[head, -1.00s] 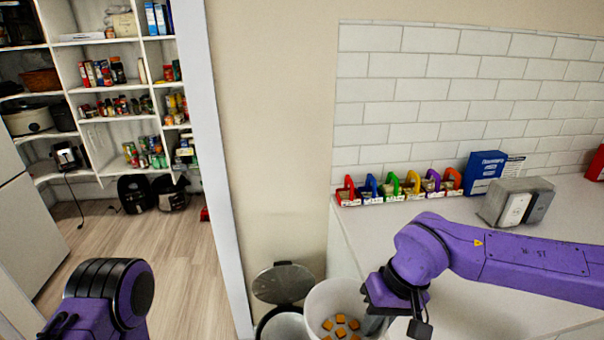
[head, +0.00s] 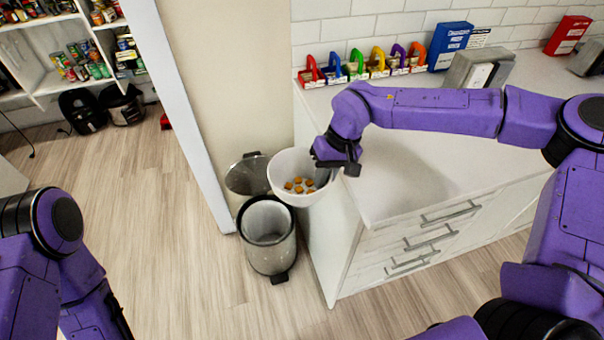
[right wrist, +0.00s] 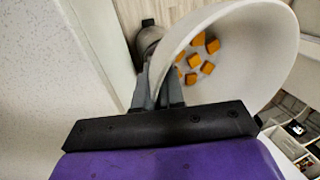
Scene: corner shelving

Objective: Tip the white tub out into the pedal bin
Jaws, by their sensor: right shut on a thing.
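The white tub (head: 289,168) is a round, open bowl with several orange cubes (head: 299,186) on its floor. It hangs in the air beside the counter's left end, looking roughly upright. My right gripper (head: 323,174) is shut on the tub's right wall; the right wrist view shows the fingers (right wrist: 160,92) on the rim of the tub (right wrist: 262,62). The pedal bin (head: 270,256) stands on the floor below and left of the tub, its lid (head: 247,176) raised and its inside looking empty. My left arm shows at the lower left; its gripper is out of sight.
The white counter (head: 400,170) with drawers lies right of the bin. A row of colourful-handled items (head: 352,68), a blue box (head: 449,45) and a grey appliance (head: 478,70) stand at its back. A wall edge (head: 190,110) rises behind the bin. Floor at left is clear.

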